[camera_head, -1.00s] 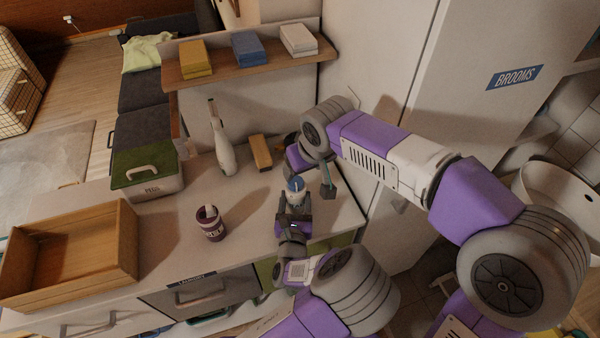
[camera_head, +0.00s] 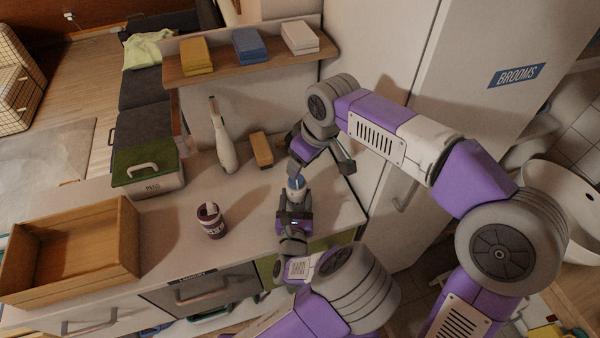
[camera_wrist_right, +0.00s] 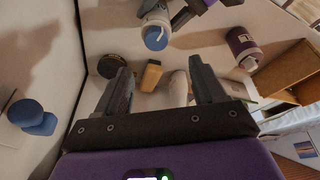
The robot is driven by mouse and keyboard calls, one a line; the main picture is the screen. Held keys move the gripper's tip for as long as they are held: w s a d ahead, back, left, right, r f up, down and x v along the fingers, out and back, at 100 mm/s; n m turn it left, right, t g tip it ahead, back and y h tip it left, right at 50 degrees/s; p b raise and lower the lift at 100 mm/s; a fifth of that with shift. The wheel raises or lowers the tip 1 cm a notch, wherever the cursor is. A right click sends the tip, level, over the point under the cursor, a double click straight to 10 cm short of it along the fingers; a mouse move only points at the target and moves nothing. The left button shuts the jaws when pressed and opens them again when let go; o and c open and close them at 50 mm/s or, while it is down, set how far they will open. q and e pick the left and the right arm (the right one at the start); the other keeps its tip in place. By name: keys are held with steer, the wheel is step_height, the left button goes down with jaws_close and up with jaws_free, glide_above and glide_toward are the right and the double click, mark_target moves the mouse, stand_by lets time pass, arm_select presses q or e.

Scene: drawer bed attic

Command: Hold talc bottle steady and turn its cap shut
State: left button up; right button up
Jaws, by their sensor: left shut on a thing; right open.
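The talc bottle (camera_head: 296,195) is white with a blue cap (camera_head: 296,183) and stands upright near the counter's right front. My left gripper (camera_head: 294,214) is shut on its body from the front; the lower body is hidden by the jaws. My right gripper (camera_head: 321,170) is open and empty, above and behind the bottle. In the right wrist view the blue cap (camera_wrist_right: 156,38) shows beyond the open fingertips (camera_wrist_right: 158,75), apart from them. Whether the cap is fully seated cannot be told.
A green-lidded box (camera_head: 150,176) and wooden crate (camera_head: 128,245) are at left. A shelf (camera_head: 250,66) holds stacked cloths.

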mark_target(299, 180)
steer(key=w+d+n+g+y, duration=0.2)
steer(key=d+n, duration=0.1)
steer(key=n, duration=0.3)
steer(key=x, duration=1.1)
steer(key=shift+w+a+r, duration=0.1)
steer(key=shift+w+a, duration=0.1)
steer(key=shift+w, duration=0.15)
steer(key=shift+c, duration=0.3)
steer(key=c, duration=1)
steer(key=shift+s+a+m+t+h, duration=0.15)
steer(key=shift+m+t, duration=0.45)
steer(key=shift+m, duration=0.8)
steer(key=shift+s+d+m+t+h, duration=0.15)
steer(key=shift+m+t, duration=0.45)
steer(key=shift+m, duration=0.8)
steer(key=shift+a, duration=0.1)
